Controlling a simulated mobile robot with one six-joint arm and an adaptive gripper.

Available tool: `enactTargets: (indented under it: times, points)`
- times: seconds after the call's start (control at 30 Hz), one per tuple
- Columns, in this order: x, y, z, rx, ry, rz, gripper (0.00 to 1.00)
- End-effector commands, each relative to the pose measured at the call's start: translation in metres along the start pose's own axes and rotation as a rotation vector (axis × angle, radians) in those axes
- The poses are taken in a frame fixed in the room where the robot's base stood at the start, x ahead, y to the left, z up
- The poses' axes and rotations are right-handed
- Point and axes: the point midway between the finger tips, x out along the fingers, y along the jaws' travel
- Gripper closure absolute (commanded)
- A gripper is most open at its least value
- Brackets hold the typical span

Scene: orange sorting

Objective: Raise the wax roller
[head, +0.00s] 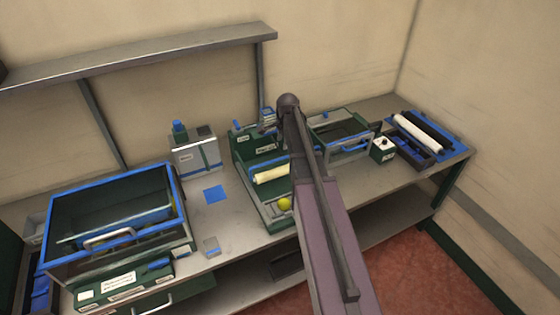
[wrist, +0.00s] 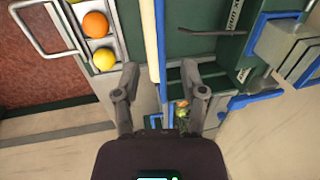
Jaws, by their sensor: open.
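A cream roller (head: 270,174) lies across the green machine (head: 246,150) in the middle of the bench. The wrist view shows a long cream roller (wrist: 149,40), its near end appearing between my fingertips. My gripper (wrist: 159,70) is open, with nothing clasped; I cannot tell how far above the roller it is. In the head view my arm covers part of the machine, and my gripper is not clearly visible. A second, white roller (head: 417,132) lies beside a black one in the blue-edged tray (head: 456,146) at the right. No label shows which is the wax roller.
An orange (wrist: 95,24) and a yellow fruit (wrist: 104,59) sit in a pale channel left of the roller. A large blue-rimmed bin (head: 178,190) stands at the bench's left. A grey box (head: 193,158) stands behind. A shelf (head: 140,55) hangs above. Bare bench (head: 222,225) shows left of the machine.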

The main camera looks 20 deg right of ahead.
Motion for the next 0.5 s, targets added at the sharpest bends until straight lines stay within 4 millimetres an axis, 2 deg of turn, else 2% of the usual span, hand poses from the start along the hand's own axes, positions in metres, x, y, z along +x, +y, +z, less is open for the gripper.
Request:
enactTargets:
  times: [0.03,0.5]
  points:
    - [0.008,0.0,0.0,0.0,0.0,0.0,0.46]
    - [0.043,0.001,-0.001,0.001,0.0,0.0,0.46]
